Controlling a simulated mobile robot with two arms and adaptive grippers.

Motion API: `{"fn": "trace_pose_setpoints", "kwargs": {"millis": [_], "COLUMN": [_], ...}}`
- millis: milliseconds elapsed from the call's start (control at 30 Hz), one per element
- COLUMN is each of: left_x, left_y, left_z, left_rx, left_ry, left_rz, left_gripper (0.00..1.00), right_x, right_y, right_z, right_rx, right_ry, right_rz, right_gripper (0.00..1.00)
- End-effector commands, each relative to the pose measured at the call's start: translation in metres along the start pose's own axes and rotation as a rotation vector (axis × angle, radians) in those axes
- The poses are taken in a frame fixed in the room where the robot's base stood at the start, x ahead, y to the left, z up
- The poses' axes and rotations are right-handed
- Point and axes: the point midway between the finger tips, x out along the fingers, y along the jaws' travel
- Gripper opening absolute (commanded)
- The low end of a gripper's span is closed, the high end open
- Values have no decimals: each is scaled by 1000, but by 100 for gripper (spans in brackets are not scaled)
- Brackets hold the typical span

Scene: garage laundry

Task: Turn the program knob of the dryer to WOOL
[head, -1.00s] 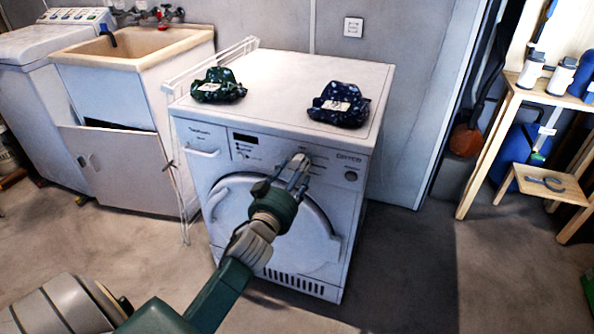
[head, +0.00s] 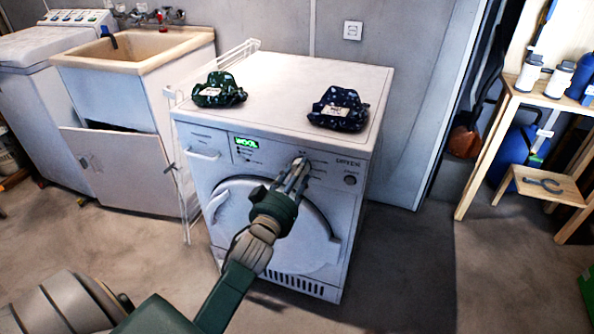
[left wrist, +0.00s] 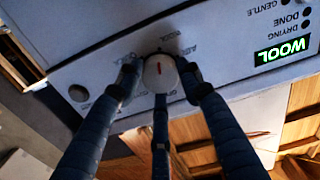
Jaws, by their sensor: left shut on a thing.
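The white dryer (head: 225,245) stands in the middle of the head view. Its small display (head: 246,142) is lit green and reads WOOL; it also shows upside down in the left wrist view (left wrist: 283,52). The program knob (left wrist: 160,73) is round and white with a red mark, on the dryer's front panel. My left gripper (head: 299,165) is at the panel with its fingers around the knob, shut on it; the wrist view shows fingers on both sides of the knob. Printed program labels around the knob are only partly readable. My right gripper is not in view.
Two dark patterned cloth bundles, one green (head: 219,90) and one navy (head: 339,109), sit on the dryer top. A sink cabinet (head: 120,165) with its door open stands left. A wooden shelf (head: 540,190) stands right. Floor right of the dryer is clear.

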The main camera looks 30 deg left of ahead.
Motion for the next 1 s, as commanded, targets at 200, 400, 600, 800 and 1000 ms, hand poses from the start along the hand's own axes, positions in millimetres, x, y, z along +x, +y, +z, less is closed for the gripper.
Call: {"fn": "trace_pose_setpoints", "kwargs": {"millis": [200,400,600,800,1000], "left_x": [-1,-1,-1,-5,-37], "left_y": [-1,-1,-1,0,-1], "left_z": [6,7,4,3,5], "left_rx": [-10,-9,-8,-8,-9], "left_ry": [-12,-13,-8,-5,-8], "left_rz": [-2,-3,-2,-1,-2], "left_gripper": [11,49,56,56,56], "right_x": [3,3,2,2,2], "right_y": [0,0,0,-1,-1], "right_z": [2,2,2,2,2], "right_rx": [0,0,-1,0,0], "right_ry": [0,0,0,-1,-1], "right_rz": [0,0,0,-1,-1], "right_gripper": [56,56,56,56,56]}}
